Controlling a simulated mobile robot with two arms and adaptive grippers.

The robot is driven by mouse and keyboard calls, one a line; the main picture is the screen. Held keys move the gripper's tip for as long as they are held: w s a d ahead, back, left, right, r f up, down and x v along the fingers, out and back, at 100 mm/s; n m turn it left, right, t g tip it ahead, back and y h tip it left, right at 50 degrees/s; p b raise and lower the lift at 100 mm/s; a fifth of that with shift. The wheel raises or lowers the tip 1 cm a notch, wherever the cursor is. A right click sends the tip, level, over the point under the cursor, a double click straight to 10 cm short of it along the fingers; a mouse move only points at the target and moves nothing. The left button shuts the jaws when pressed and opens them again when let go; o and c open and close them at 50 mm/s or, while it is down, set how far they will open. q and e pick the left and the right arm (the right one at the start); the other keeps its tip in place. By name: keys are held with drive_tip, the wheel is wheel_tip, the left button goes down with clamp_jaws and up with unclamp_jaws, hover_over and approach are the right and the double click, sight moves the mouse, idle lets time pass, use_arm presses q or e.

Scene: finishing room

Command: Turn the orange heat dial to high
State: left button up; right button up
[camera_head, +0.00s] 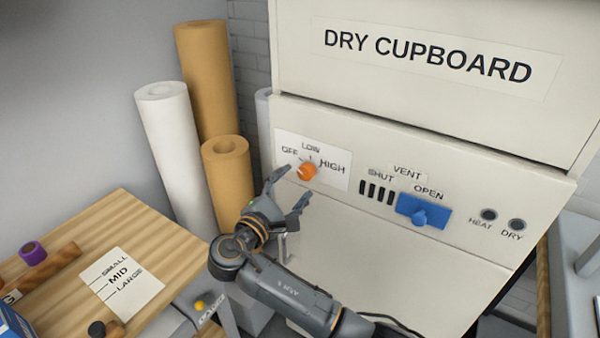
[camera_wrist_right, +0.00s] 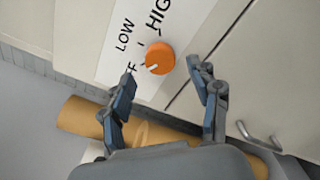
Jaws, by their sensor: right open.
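The orange heat dial (camera_head: 307,171) sits on a white label plate on the dry cupboard's front, marked OFF, LOW and HIGH. In the right wrist view the dial (camera_wrist_right: 160,58) has a white pointer mark on the side towards OFF, whose lettering is partly hidden by a finger. My right gripper (camera_head: 293,186) is open and empty, just below and in front of the dial. In the wrist view its fingertips (camera_wrist_right: 160,74) lie to either side of the dial and appear apart from it. My left gripper is not in view.
Right of the dial are dark vent slots and a blue vent slider (camera_head: 424,212), then the heat and dry lamps (camera_head: 488,215). Tall paper rolls (camera_head: 178,150) stand left of the cupboard. A wooden table (camera_head: 150,235) with a size card is at lower left.

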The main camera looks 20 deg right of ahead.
sight(304, 175)
drive_tip(key=shift+p+x, duration=0.3)
drive_tip(key=shift+x, duration=1.55)
drive_tip(key=c, duration=1.2)
drive_tip(key=shift+o, duration=0.2)
drive_tip(key=shift+f+m+b, duration=0.15)
drive_tip(key=shift+m+b, duration=0.9)
drive_tip(key=shift+f+m+b, duration=0.15)
drive_tip(key=shift+m+b, duration=0.85)
drive_tip(key=shift+m, duration=0.05)
drive_tip(key=shift+r+m+b, duration=0.15)
drive_tip(key=shift+m+b, duration=1.2)
drive_tip(key=shift+m, duration=0.05)
